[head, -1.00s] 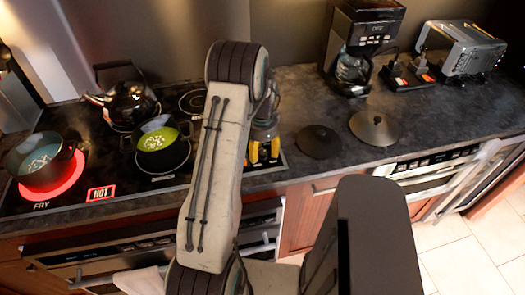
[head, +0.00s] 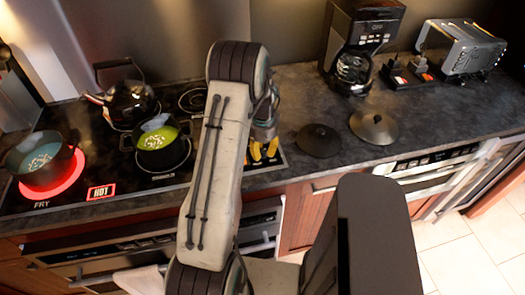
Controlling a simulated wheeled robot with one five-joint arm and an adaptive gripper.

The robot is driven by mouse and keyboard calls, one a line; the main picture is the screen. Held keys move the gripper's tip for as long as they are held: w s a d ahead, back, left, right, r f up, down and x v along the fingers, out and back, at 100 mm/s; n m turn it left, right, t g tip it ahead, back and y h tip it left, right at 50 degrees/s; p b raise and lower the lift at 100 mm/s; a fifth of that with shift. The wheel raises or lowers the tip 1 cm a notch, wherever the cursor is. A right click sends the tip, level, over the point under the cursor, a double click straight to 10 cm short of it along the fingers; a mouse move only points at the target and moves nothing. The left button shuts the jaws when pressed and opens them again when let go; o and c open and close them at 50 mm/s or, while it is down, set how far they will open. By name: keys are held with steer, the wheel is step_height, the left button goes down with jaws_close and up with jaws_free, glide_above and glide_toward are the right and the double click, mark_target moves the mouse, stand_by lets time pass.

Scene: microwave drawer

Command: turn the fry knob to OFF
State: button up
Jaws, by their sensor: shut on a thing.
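The fry knob does not show clearly; the spot at the cooktop's right end is covered by my gripper (head: 263,150) and arm. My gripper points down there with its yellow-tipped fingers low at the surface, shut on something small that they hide. The FRY burner (head: 62,184) at the front left glows red, and the HOT sign (head: 101,192) beside it is lit red. A dark pot (head: 22,160) with pale contents stands on that burner.
A green pot (head: 165,155) and a dark kettle (head: 123,104) stand on the cooktop. Two dark lids (head: 318,141) (head: 374,127) lie on the counter to the right. A coffee maker (head: 366,35) and a toaster (head: 466,47) stand behind. The counter's front right is clear.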

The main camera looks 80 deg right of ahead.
steer(key=shift+f+n+b, duration=0.1)
steer(key=shift+n+b, duration=0.2)
jaws_close()
steer(key=shift+f+n+b, duration=0.15)
steer(key=shift+n+b, duration=0.65)
steer(key=shift+n, duration=0.1)
steer(key=n+b, duration=0.2)
steer(key=n, duration=0.1)
steer(key=shift+a+n, duration=0.1)
steer(key=shift+n, duration=0.2)
steer(key=n+b, duration=0.2)
steer(key=n, duration=0.2)
steer(key=shift+n+b, duration=0.5)
steer(key=shift+n, duration=1.6)
steer(key=o, duration=1)
jaws_free()
steer(key=shift+r, duration=0.2)
